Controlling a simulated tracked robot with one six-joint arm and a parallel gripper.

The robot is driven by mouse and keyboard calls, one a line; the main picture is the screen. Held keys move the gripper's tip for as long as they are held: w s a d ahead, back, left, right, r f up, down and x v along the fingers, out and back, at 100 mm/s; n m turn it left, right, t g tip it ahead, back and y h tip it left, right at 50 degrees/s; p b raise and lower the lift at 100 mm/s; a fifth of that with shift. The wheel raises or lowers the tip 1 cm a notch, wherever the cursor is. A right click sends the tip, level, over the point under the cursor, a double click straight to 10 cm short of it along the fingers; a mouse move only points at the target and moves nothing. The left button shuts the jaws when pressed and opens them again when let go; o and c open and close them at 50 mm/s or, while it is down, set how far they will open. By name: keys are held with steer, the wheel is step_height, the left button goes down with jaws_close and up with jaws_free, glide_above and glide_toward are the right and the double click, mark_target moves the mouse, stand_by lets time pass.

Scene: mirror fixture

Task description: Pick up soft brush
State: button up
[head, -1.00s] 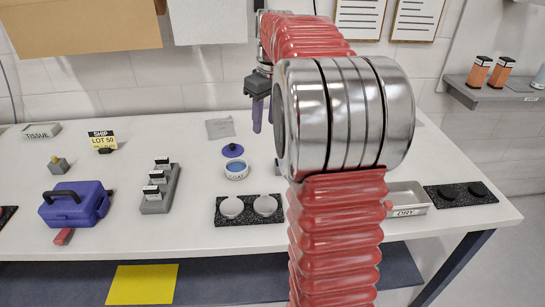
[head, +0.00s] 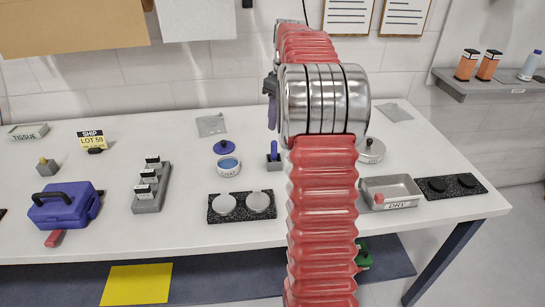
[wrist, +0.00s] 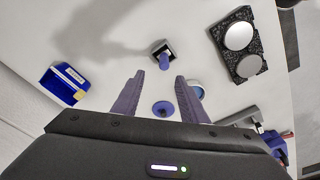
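What looks like the soft brush is a blue handle (head: 274,150) standing upright in a small dark holder (head: 273,164) on the white table. In the wrist view the handle (wrist: 164,60) shows in its square holder (wrist: 157,46), just beyond the fingertips and between their lines. Its bristles are hidden. My gripper (wrist: 159,76) is open and empty, its two purple fingers apart and above the table. In the head view it is mostly hidden behind my own arm.
Close by are a blue lid (head: 224,147), a labelled dish (head: 228,166) and a black plate (head: 241,216) with two pale discs. A metal tray (head: 391,193) is right of my arm. A blue box (wrist: 64,82) shows in the wrist view.

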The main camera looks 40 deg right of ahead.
mark_target(274, 141)
steer(key=f, duration=0.7)
steer(key=shift+w+a+f, duration=0.1)
steer(key=shift+w+f, duration=0.05)
steer(key=shift+w, duration=0.25)
steer(key=shift+f, duration=0.1)
steer(key=f, duration=0.2)
steer(key=a+f, duration=0.1)
steer(key=shift+f, duration=0.4)
steer(key=shift+w+f, duration=0.15)
steer(key=shift+f, duration=0.45)
steer(key=shift+d, duration=0.1)
steer(key=shift+c, duration=0.4)
jaws_close()
